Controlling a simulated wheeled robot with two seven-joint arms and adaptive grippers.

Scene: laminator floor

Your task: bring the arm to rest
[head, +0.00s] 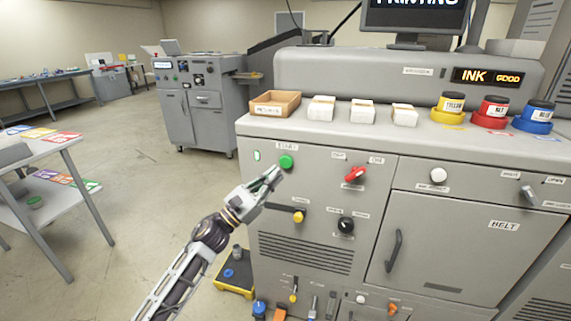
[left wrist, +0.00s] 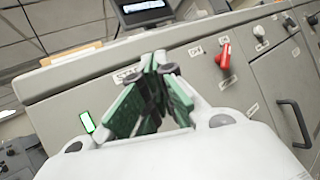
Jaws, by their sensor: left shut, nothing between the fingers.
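My left gripper (head: 272,177) is shut and empty in the head view, just below and left of the green START button (head: 286,161) on the front of the grey machine (head: 330,142). I cannot tell whether the fingertips touch the button. In the left wrist view the gripper's fingers (left wrist: 152,70) come together in front of the machine's panel, and the green button is hidden behind them. A lit green indicator (left wrist: 86,122) shows left of the fingers. My right gripper is not in view.
A red switch (head: 355,174), a yellow-tipped lever (head: 298,216) and a black knob (head: 346,225) stick out near the gripper. A wooden tray (head: 275,104) and ink jars (head: 490,112) stand on top. A yellow-edged platform (head: 234,277) lies below.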

